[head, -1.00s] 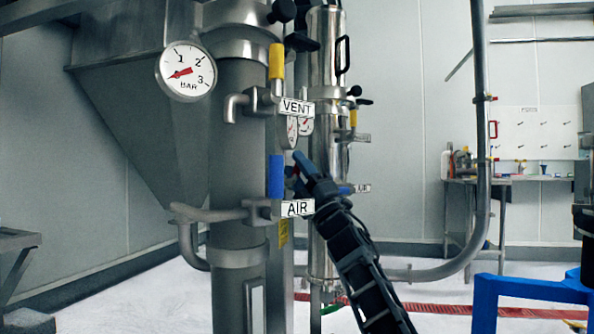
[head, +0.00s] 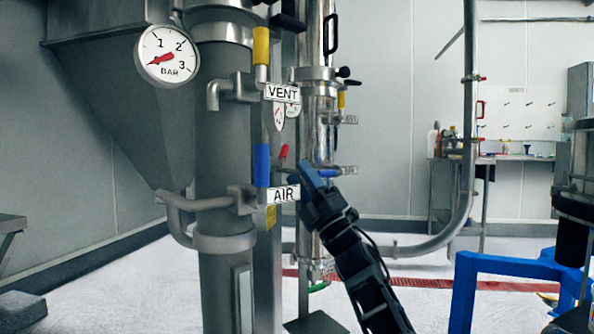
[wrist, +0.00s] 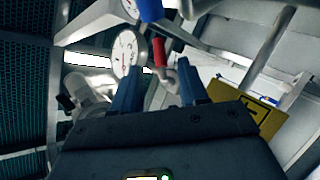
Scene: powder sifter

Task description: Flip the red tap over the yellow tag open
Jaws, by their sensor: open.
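The red tap (head: 283,153) is a small red handle just right of the blue AIR handle, tilted a little off upright. The yellow tag (head: 270,215) is on the post below it, partly behind the AIR label. In the wrist view the red handle (wrist: 159,52) shows between and beyond my blue fingertips, with a metal valve body under it. The yellow tag (wrist: 255,115) lies right of my right finger. My gripper (head: 306,174) is open and empty, right of and slightly below the red tap, apart from it in the picture.
The blue AIR handle (head: 261,165) and AIR label (head: 284,194) are close by on the left. The yellow VENT handle (head: 261,46) and a pressure gauge (head: 167,55) are above. A steel column (head: 318,120) stands behind. A blue frame (head: 510,272) stands at right.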

